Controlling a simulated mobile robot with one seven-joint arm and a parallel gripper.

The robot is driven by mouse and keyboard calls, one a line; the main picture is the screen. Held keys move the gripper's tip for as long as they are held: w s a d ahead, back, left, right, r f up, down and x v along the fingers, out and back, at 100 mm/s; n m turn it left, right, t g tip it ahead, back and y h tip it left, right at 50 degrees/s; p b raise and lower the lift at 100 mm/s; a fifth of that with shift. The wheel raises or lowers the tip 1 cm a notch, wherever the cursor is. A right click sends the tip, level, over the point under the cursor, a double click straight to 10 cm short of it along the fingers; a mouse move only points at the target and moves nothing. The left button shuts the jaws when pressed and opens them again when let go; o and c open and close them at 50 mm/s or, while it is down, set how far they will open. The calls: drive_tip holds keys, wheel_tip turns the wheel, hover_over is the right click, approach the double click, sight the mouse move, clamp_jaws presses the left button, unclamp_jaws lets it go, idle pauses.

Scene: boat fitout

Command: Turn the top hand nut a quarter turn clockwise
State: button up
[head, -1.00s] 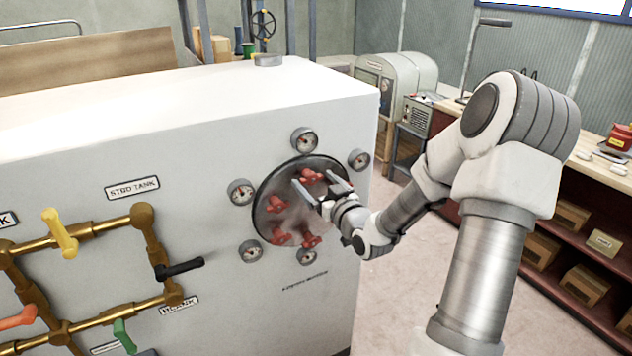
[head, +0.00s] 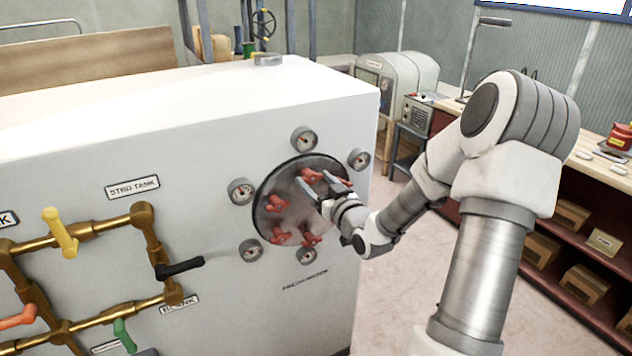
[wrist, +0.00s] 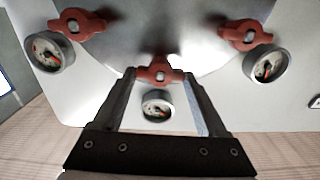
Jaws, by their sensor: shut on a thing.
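The top hand nut (head: 309,174) is a red winged nut near the upper rim of the round grey hatch cover (head: 290,198). In the wrist view the same nut (wrist: 157,71) lies between my fingertips, its wings spread toward both fingers. My gripper (head: 312,178) is shut on this nut, with one finger on each side. Part of the nut is hidden behind the fingers in the head view. Other red hand nuts sit around the cover, such as the left one (head: 277,203) and the lower left one (head: 280,236).
Round gauges ring the cover, including one above it (head: 304,139) and one at upper right (head: 359,159). Brass pipes with a black lever (head: 180,267) and a yellow lever (head: 60,233) are on the panel's left. Open floor lies right of the panel.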

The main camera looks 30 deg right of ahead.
drive_tip(key=m, duration=0.4)
drive_tip(key=shift+p, duration=0.35)
drive_tip(key=m+p, duration=0.1)
drive_tip(key=m, duration=0.4)
drive_tip(key=shift+d, duration=0.1)
drive_tip(key=m+p, duration=0.2)
drive_tip(key=m, duration=0.3)
drive_tip(key=shift+f+m+p, duration=0.15)
drive_tip(key=shift+m+p, duration=0.65)
drive_tip(key=shift+m, duration=1.3)
drive_tip(key=o, duration=1.3)
drive_tip(key=shift+s, duration=0.1)
